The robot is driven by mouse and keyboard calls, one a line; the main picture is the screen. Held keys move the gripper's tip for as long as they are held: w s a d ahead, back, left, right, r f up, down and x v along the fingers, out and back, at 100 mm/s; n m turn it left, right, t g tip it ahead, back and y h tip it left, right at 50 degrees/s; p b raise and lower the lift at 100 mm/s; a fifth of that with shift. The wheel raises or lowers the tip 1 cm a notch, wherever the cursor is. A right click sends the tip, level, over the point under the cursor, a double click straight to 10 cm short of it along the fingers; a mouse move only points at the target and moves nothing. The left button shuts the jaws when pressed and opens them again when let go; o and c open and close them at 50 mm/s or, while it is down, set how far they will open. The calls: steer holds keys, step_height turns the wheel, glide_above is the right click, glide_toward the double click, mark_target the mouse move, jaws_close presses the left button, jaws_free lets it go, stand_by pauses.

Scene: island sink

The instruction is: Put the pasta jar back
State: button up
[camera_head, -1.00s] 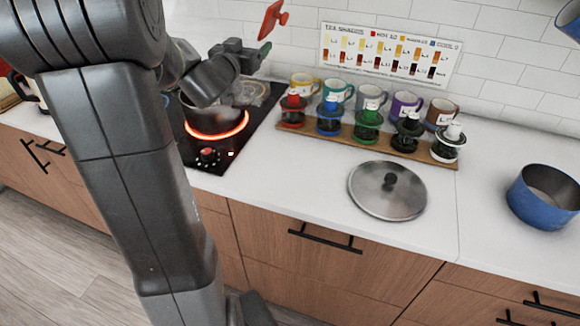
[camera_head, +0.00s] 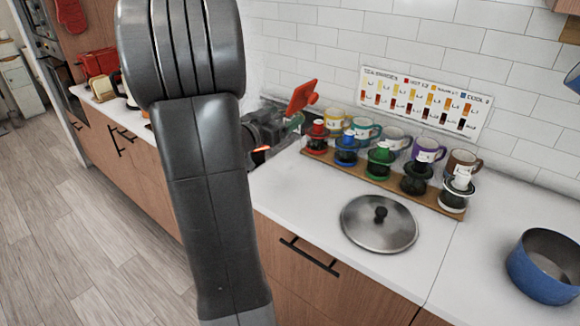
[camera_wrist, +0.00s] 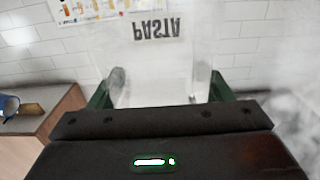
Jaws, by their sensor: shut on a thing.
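The pasta jar (camera_wrist: 155,58) is clear, with dark "PASTA" lettering that appears upside down in the wrist view. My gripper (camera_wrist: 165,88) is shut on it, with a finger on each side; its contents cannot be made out. In the head view my gripper (camera_head: 286,128) is partly behind my arm, above the counter by the cooktop. A red-orange piece with a knob (camera_head: 302,96), perhaps the jar's lid, shows tilted just above the gripper. The clear jar body is hard to make out there.
A round metal lid (camera_head: 362,226) and a blue pot (camera_head: 532,272) are on the counter. An orange glow (camera_head: 262,149) shows beside my arm. A tiled wall (camera_head: 290,60) stands behind.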

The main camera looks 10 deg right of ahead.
steer(key=shift+w+f, duration=0.15)
steer(key=shift+f, duration=3.65)
steer(key=shift+f+b, duration=0.2)
steer(key=shift+b, duration=0.15)
steer(key=o, duration=1.9)
steer(key=shift+c, duration=0.2)
steer(key=shift+r+p, duration=0.3)
steer(key=b+v, duration=0.1)
steer(key=v, duration=1.1)
steer(key=shift+b, duration=0.35)
steer(key=shift+f, duration=0.1)
